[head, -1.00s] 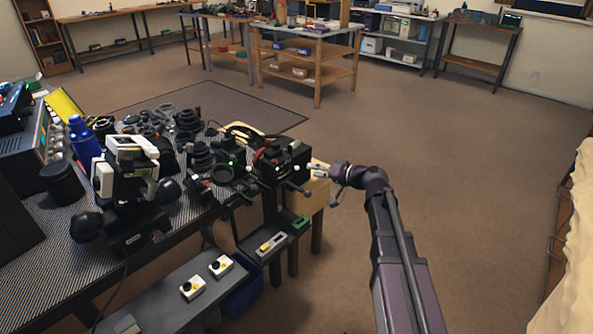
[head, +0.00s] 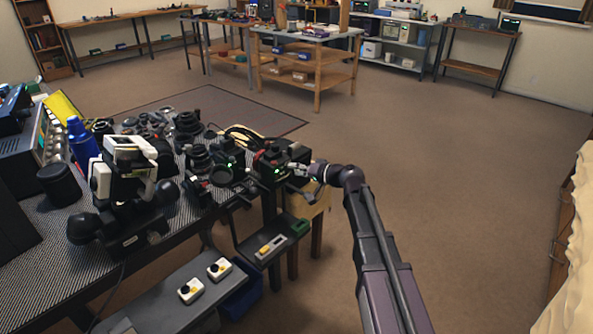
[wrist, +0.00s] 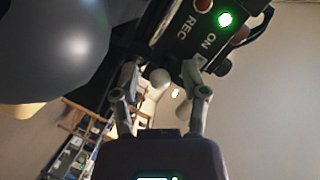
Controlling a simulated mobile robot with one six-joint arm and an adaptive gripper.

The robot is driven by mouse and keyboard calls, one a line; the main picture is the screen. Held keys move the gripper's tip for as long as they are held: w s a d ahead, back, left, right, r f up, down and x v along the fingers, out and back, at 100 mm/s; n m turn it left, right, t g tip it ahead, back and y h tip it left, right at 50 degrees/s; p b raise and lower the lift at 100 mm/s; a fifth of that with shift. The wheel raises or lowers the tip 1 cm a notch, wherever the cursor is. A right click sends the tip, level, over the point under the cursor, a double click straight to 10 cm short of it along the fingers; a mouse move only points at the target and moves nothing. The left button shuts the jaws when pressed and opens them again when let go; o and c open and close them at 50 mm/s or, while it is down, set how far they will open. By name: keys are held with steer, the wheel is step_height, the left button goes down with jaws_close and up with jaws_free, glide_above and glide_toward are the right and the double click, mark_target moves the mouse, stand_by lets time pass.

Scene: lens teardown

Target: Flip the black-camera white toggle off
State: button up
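The black camera (head: 285,152) sits at the right end of the crowded bench in the head view. In the wrist view, its black body (wrist: 205,30) shows at the top, tilted, with the labels REC and ON, a red button and a lit green light (wrist: 225,19). A white ball-tipped toggle (wrist: 160,78) shows between the fingers of my gripper (wrist: 160,88). The fingers are apart, one on each side of it; I cannot tell whether either touches it. In the head view, my gripper (head: 298,169) is at the camera's right side and hides the toggle.
A large dark rounded shape (wrist: 50,50) fills the wrist view's upper left, close to the fingers. Several lenses and cameras crowd the bench to the left of the black camera. A lower shelf (head: 180,290) holds small white switch boxes. The floor on the right is clear.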

jaws_close()
steer(key=shift+s+t, duration=0.1)
steer(key=shift+t, duration=0.2)
steer(key=shift+s+a+m+t+h, duration=0.1)
steer(key=shift+s+m+t+h, duration=0.25)
steer(key=shift+m+t+h, duration=0.65)
steer(key=shift+s+a+m+t+h, duration=0.1)
steer(key=shift+s+m+t+h, duration=0.05)
steer(key=shift+m+t+h, duration=0.65)
steer(key=shift+s+a+m+t+h, duration=0.1)
steer(key=shift+m+t+h, duration=0.5)
steer(key=shift+m+t, duration=0.3)
